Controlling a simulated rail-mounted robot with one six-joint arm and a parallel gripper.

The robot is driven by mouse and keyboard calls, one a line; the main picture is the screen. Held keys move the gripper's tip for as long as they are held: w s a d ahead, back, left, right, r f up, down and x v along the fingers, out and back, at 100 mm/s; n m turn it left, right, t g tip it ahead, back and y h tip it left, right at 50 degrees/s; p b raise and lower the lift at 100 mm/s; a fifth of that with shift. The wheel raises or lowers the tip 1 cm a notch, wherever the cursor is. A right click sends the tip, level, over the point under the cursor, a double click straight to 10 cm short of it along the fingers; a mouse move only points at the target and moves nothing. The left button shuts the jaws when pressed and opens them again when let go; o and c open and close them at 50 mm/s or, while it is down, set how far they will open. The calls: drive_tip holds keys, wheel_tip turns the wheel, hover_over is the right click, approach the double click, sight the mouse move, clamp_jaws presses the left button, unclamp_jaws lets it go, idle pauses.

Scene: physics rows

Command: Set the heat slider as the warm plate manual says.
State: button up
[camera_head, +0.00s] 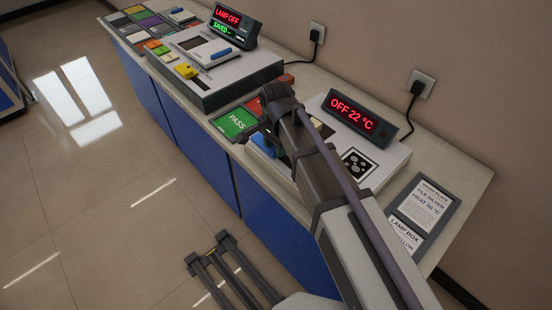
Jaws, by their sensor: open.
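The warm plate is a pale box (396,160) on the counter at right. Its display (352,116) reads "OFF 22 °C" in red. The manual card (424,206) at the front right is headed "WARM PLATE" and appears to read "FILE SILVER" and "HEAT 50 °C". A blue part (262,146) shows at the plate's left edge; I cannot tell whether it is the heat slider. My arm crosses the plate and hides much of its top. My gripper (266,129) is open, low by the plate's left side and partly hidden; contact cannot be told.
A lamp box (262,73) with a yellow knob (187,71) and a "LAMP OFF" display (228,17) stands further back. A green "PASS" panel (235,122) lies between the devices. Coloured samples (157,46) fill the far end. Floor is open left of the counter.

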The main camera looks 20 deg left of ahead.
drive_tip(key=shift+f, duration=0.4)
drive_tip(key=shift+c, duration=0.2)
clamp_jaws()
